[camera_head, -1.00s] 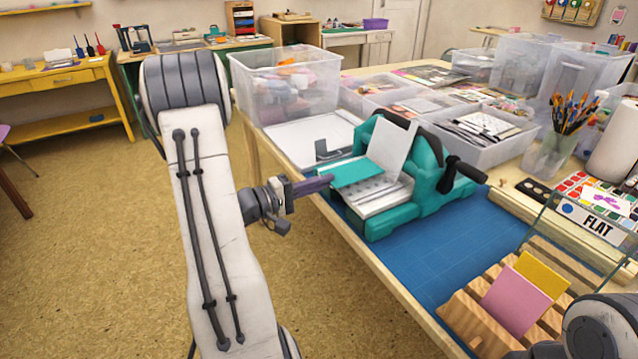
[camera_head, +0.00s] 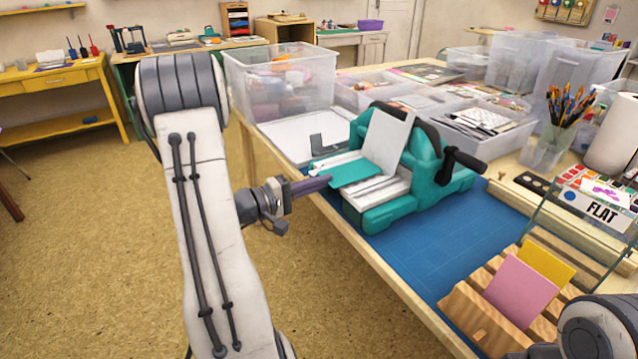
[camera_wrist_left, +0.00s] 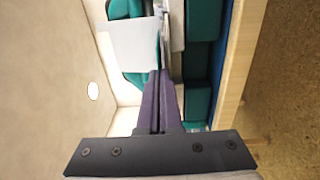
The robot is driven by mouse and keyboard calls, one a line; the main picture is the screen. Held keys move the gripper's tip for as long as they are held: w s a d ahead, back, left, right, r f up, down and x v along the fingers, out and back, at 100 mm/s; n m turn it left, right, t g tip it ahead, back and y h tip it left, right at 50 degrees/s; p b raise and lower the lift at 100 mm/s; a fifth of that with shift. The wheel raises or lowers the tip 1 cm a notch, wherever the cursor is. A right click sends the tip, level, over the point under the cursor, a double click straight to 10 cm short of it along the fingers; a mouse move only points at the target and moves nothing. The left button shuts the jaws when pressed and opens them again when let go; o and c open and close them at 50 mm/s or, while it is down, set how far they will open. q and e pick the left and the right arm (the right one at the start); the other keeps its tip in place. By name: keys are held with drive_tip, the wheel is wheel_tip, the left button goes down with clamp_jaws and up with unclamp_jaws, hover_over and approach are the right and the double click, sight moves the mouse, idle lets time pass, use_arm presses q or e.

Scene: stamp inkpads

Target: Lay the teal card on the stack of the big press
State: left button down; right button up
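The teal card (camera_head: 356,172) is held by one edge, almost level, at the tips of my left gripper (camera_head: 322,183). It is over the near left part of the big press (camera_head: 425,185), a teal body with a black crank. A pale panel (camera_head: 388,140) stands tilted up behind the card. The white stack (camera_head: 380,194) on the press bed shows beside and below the card; I cannot tell whether they touch. In the left wrist view the purple fingers (camera_wrist_left: 161,85) are close together, and the card is hard to make out. My right gripper is out of view.
A wooden rack (camera_head: 478,318) holds a pink card (camera_head: 521,290) and a yellow card (camera_head: 549,262), near a glass panel marked FLAT (camera_head: 604,213). Clear bins (camera_head: 280,85) stand behind the press. The blue mat (camera_head: 430,255) before the press is clear.

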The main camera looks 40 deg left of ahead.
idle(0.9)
use_arm(q)
drive_tip(key=shift+f+b, duration=0.4)
drive_tip(key=shift+b, duration=0.45)
idle(0.3)
drive_tip(key=c, duration=1)
unclamp_jaws()
drive_tip(key=shift+s, duration=0.1)
drive_tip(key=b+v, duration=0.1)
drive_tip(key=v, duration=0.4)
